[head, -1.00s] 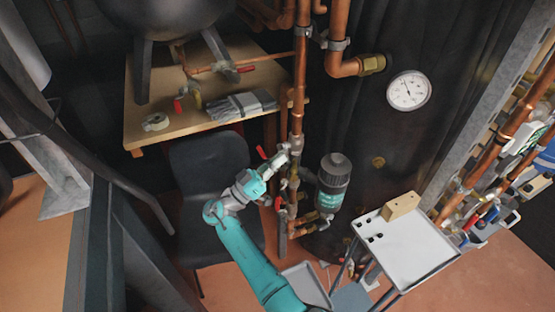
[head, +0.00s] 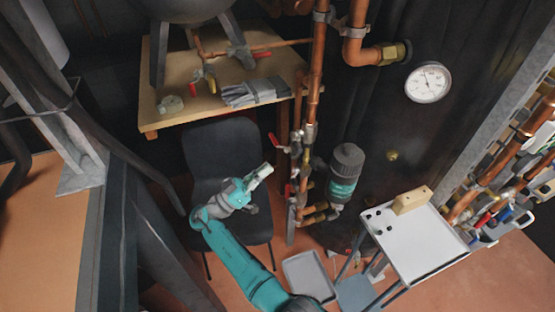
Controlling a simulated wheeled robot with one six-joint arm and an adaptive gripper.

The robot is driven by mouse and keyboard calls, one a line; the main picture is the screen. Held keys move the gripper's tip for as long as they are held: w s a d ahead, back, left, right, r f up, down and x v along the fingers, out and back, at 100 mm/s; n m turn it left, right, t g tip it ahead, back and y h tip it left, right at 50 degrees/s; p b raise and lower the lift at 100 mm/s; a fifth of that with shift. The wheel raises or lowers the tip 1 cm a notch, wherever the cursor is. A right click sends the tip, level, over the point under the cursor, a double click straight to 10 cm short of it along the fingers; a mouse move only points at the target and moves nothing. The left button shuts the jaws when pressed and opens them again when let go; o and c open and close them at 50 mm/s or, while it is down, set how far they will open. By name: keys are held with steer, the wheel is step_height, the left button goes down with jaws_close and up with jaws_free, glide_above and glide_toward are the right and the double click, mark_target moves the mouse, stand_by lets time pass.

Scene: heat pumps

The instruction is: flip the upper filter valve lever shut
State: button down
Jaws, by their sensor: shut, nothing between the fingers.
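The upper filter valve lever (head: 274,141) is red and sticks out to the left of the vertical copper pipe, tilted up and left. A second red lever (head: 289,194) sits lower on the same pipe, beside the filter (head: 345,165), a grey-capped canister with a teal label. My gripper (head: 268,170) is shut and empty. In the picture it is below and left of the upper lever, with a visible gap to the lever and the pipe. The valve body behind the lever is small and its details are hard to make out.
A dark chair (head: 228,150) stands behind my arm. A wooden table (head: 160,115) with gloves (head: 250,92) and tape is at the back left. A white-topped cart (head: 425,250) with a wooden block stands at the right. A round gauge (head: 428,82) is on the dark tank.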

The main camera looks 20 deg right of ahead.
steer(key=shift+v, duration=1.15)
steer(key=shift+r, duration=0.1)
steer(key=shift+d, duration=0.1)
